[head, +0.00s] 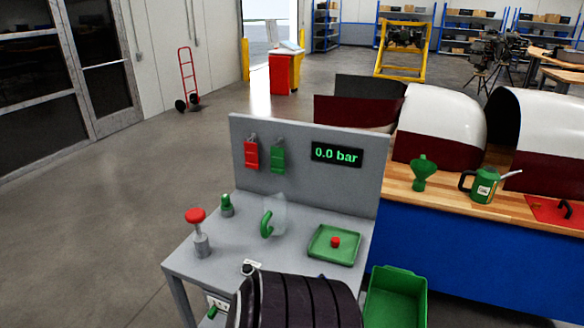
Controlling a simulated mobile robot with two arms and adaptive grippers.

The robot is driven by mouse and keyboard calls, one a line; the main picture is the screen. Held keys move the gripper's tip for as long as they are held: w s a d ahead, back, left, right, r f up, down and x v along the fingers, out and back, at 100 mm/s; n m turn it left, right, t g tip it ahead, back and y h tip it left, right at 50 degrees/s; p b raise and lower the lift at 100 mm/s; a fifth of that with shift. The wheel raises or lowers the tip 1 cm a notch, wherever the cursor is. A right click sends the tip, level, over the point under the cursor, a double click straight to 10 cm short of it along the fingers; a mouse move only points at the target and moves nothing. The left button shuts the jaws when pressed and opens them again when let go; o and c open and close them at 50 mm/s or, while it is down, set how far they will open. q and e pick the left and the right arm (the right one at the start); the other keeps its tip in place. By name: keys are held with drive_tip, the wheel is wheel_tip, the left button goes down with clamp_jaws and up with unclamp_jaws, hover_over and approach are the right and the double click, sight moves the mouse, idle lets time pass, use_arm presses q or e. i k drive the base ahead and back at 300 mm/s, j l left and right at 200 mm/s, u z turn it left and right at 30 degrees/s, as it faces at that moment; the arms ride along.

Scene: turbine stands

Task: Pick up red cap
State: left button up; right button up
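A small red cap (336,242) lies in a shallow green tray (318,257) on the right side of the grey stand's top (240,248). A taller grey fitting with a round red top (195,215) stands upright near the stand's left edge. Neither of my grippers is in view, so I cannot see how they stand relative to the cap.
A green hook (266,224) by a clear panel and a small green-topped fitting (227,206) stand left of the tray. A dark ribbed rounded shape (300,303) fills the bottom centre. A green bin (396,300) stands lower right, beside a blue workbench (480,265).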

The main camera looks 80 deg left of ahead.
sight(335, 241)
drive_tip(key=u, duration=2.4)
